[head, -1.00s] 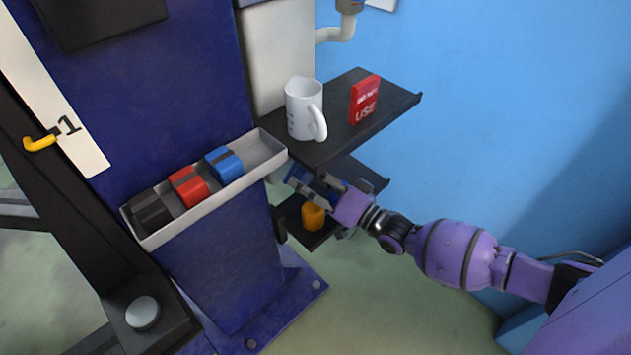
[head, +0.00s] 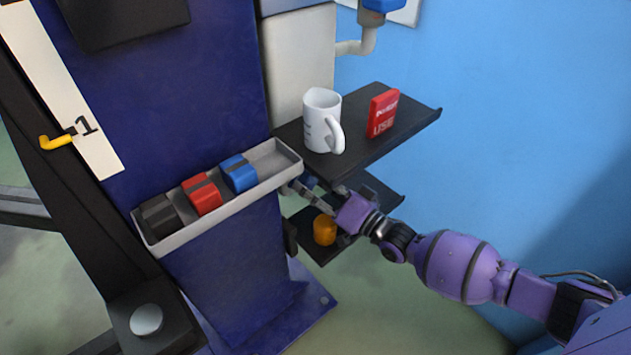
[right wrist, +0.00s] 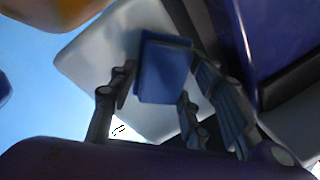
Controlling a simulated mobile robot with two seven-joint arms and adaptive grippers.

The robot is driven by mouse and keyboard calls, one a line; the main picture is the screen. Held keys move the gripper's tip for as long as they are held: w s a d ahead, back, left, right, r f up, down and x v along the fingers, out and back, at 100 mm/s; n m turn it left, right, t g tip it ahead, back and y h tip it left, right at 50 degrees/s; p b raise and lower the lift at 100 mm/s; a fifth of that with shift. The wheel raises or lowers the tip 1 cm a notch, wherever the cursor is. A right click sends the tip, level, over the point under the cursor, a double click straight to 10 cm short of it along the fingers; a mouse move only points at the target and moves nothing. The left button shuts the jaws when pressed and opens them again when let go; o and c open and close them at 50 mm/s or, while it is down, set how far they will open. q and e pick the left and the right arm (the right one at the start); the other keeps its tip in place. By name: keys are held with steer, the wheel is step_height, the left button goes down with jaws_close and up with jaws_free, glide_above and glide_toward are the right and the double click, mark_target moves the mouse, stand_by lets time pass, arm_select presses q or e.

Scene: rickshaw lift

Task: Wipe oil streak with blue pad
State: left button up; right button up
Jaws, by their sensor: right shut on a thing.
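My right gripper (head: 308,192) reaches in from the right, just below the right end of the grey tray and close to the blue column's edge. It is shut on a blue pad (head: 309,182), which shows only as a small patch there. In the right wrist view the blue pad (right wrist: 165,70) sits between the fingers, with a pale surface behind it. Another blue block (head: 239,173) with a dark band lies in the tray. I cannot make out an oil streak in either view. My left gripper is not in view.
The tray (head: 222,211) on the blue column (head: 235,270) also holds red (head: 202,194) and black (head: 159,219) blocks. A dark shelf (head: 405,123) carries a white mug (head: 322,120) and a red box (head: 382,113). An orange object (head: 324,230) stands on a lower shelf.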

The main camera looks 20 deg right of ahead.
steer(key=shift+b+x, duration=0.4)
steer(key=shift+x, duration=0.55)
steer(key=shift+d+f, duration=0.1)
steer(key=shift+d, duration=0.05)
steer(key=shift+w+d+b, duration=0.25)
steer(key=shift+w+d, duration=0.05)
steer(key=shift+d, duration=0.2)
steer(key=shift+w+d+b, duration=0.25)
steer(key=shift+d, duration=0.3)
steer(key=shift+s+a+p, duration=0.15)
steer(key=shift+a+p, duration=0.1)
steer(key=shift+a, duration=0.35)
steer(key=shift+s+a+p, duration=0.2)
steer(key=shift+a, duration=0.4)
